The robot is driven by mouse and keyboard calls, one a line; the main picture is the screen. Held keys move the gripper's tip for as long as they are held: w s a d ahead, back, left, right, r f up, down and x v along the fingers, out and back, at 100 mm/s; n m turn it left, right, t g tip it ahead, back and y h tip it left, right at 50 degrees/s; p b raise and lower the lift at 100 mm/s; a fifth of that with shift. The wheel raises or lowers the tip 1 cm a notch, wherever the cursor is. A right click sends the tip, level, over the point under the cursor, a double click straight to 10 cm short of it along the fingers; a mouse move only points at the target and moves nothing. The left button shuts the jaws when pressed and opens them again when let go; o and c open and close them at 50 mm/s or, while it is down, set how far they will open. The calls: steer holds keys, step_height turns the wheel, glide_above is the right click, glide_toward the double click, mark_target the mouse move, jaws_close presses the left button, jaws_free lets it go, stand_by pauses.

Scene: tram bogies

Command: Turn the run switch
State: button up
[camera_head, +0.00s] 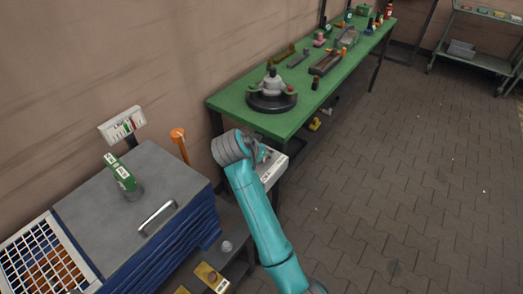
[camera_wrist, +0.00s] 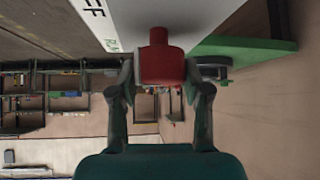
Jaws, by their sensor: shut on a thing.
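The run switch is a red knob (camera_wrist: 161,64) on a white panel (camera_wrist: 195,15) in the wrist view. Dark letters, partly cut off, and a bit of green marking show on the panel beside it. My gripper (camera_wrist: 160,74) has a finger on each side of the knob and is shut on it. In the head view the white box (camera_head: 271,170) stands beside the near end of the green table, partly behind my arm. The knob and my fingertips cannot be made out there.
The green table (camera_head: 228,103) carries a round black fixture (camera_head: 271,101) and several parts. An orange-headed post (camera_head: 179,137) rises behind. Paved floor (camera_head: 430,170) at right is free.

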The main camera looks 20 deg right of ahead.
steer(key=shift+m+g+h, duration=0.3)
steer(key=shift+m, duration=0.3)
steer(key=o, duration=1.2)
steer(key=shift+c, duration=0.2)
steer(key=v, duration=1.2)
steer(key=shift+a, duration=0.1)
